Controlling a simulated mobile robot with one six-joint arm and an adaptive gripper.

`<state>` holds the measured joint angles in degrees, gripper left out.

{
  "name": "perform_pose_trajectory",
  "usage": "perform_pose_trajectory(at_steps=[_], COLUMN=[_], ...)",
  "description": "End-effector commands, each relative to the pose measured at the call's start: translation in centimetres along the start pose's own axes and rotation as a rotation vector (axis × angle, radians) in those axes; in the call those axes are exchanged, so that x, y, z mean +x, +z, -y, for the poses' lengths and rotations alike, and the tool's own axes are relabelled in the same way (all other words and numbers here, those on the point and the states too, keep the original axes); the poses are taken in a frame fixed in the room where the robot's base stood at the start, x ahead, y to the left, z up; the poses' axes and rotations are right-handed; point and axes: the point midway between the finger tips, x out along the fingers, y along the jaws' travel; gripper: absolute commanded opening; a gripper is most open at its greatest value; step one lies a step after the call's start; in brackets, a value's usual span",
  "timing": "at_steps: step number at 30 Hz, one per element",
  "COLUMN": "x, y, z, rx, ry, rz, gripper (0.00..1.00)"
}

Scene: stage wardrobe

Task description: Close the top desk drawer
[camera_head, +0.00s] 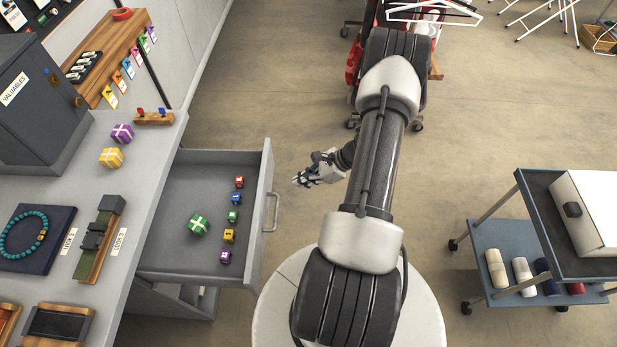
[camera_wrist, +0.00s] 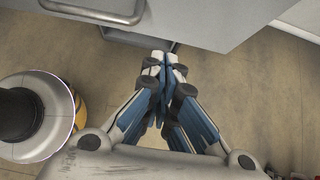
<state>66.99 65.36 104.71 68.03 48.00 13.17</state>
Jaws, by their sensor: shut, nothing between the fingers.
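The top desk drawer (camera_head: 259,222) is pulled out from the grey desk (camera_head: 160,150) in the head view. It holds a green gift box (camera_head: 198,225) and several small coloured blocks (camera_head: 230,236). Its handle (camera_head: 274,212) is on the front panel. My gripper (camera_head: 296,181) is shut and empty, to the right of the drawer front, slightly farther back than the handle and apart from it. In the wrist view, my gripper (camera_wrist: 166,58) points toward the drawer's grey front (camera_wrist: 215,18), with the handle (camera_wrist: 95,12) at the upper left.
On the desktop are a purple box (camera_head: 122,134), a yellow box (camera_head: 111,158), a necklace on a dark board (camera_head: 38,238) and a dark safe (camera_head: 35,105). A cart (camera_head: 520,235) stands at the right. A clothes rack base (camera_head: 350,100) stands at the back. Floor beyond the drawer is clear.

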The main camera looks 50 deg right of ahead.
Motion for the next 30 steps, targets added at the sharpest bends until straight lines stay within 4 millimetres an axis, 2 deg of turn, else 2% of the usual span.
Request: perform_pose_trajectory(at_steps=[1, 6, 12, 18, 30], x=[1.5, 5.0, 6.7, 7.3, 7.4], y=[-0.1, -0.1, 2.1, 2.8, 2.9], z=[-0.1, -0.1, 0.0, 0.0, 0.0], rx=[-0.001, -0.002, -0.005, -0.003, -0.003], ry=[0.004, 0.004, 0.002, 0.001, 0.001], rz=[0.001, 0.000, 0.000, 0.000, 0.000], gripper=[0.00, 0.00, 0.00, 0.00, 0.00])
